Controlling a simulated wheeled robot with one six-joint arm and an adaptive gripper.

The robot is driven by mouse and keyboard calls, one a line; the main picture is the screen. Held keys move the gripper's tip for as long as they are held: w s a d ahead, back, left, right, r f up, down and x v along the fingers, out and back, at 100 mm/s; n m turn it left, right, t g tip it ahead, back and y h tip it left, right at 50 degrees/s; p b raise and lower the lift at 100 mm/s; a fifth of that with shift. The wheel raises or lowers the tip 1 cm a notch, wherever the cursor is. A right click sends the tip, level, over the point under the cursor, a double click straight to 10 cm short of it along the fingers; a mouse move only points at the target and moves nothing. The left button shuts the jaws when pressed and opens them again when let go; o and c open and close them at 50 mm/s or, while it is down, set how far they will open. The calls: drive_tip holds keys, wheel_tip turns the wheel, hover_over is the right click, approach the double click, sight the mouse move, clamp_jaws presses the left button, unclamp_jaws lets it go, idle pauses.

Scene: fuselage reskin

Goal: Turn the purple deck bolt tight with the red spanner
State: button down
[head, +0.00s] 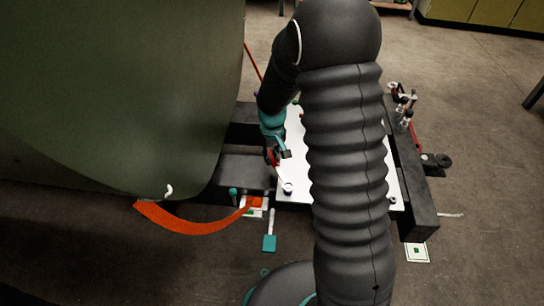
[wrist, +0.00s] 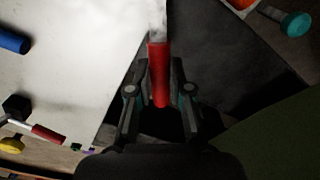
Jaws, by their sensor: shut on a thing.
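My gripper (wrist: 160,90) is shut on the red handle of the spanner (wrist: 159,72). In the wrist view, the spanner's pale metal shank runs up out of the top edge, so its head is out of that view. In the head view, my gripper (head: 277,155) hangs over the left edge of the white deck panel (head: 294,150). The spanner's pale shank (head: 281,180) slants down to a small dark-centred fitting (head: 288,188) near the panel's front left corner. I cannot tell its colour or whether the jaw is seated around it. A tiny purple piece (wrist: 90,151) shows at lower left in the wrist view.
A green fuselage skin (head: 120,90) fills the left. An orange strap (head: 185,220) curves below it. Dark frame beams (head: 410,180) border the panel. A blue cylinder (wrist: 14,40) and a red-handled tool (wrist: 47,134) lie left in the wrist view.

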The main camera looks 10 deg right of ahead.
drive_tip(key=shift+r+p, duration=1.4)
drive_tip(key=shift+r, duration=0.95)
drive_tip(key=shift+d+f, duration=0.1)
